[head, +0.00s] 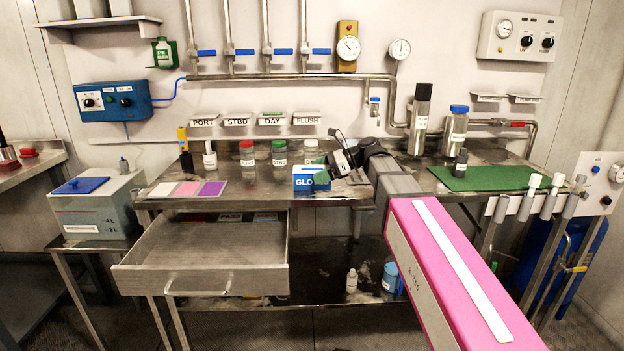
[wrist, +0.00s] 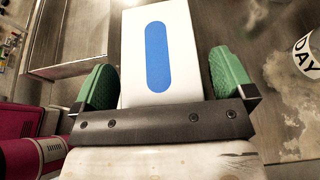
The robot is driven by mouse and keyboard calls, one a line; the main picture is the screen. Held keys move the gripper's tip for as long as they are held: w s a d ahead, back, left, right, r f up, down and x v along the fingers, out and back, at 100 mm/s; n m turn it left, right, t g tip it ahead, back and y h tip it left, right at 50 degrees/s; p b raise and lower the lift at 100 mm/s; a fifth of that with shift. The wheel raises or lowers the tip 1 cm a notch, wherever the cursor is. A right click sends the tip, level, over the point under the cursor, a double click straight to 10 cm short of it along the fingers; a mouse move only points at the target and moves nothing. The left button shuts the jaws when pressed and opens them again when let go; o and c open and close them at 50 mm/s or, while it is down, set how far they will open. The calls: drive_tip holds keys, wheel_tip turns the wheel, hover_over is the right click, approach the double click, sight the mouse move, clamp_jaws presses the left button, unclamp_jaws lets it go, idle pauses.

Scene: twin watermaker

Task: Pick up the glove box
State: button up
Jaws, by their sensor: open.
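The glove box (head: 306,180) is a blue and white carton marked "GLO" near the front edge of the steel bench, in the head view. My gripper (head: 326,172) is at its right end, partly in front of the lettering. In the wrist view the glove box (wrist: 158,50) shows a white face with a blue rounded slot. My gripper (wrist: 162,86) is open, with one green fingertip pad on each side of the box. A narrow gap shows at the right pad; at the left pad I cannot tell whether it touches.
Several small bottles (head: 279,153) stand behind the box. Coloured pads (head: 187,189) lie to its left, and a green mat (head: 485,178) lies to the right.

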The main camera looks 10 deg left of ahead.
drive_tip(key=c, duration=1)
drive_tip(key=shift+r, duration=0.1)
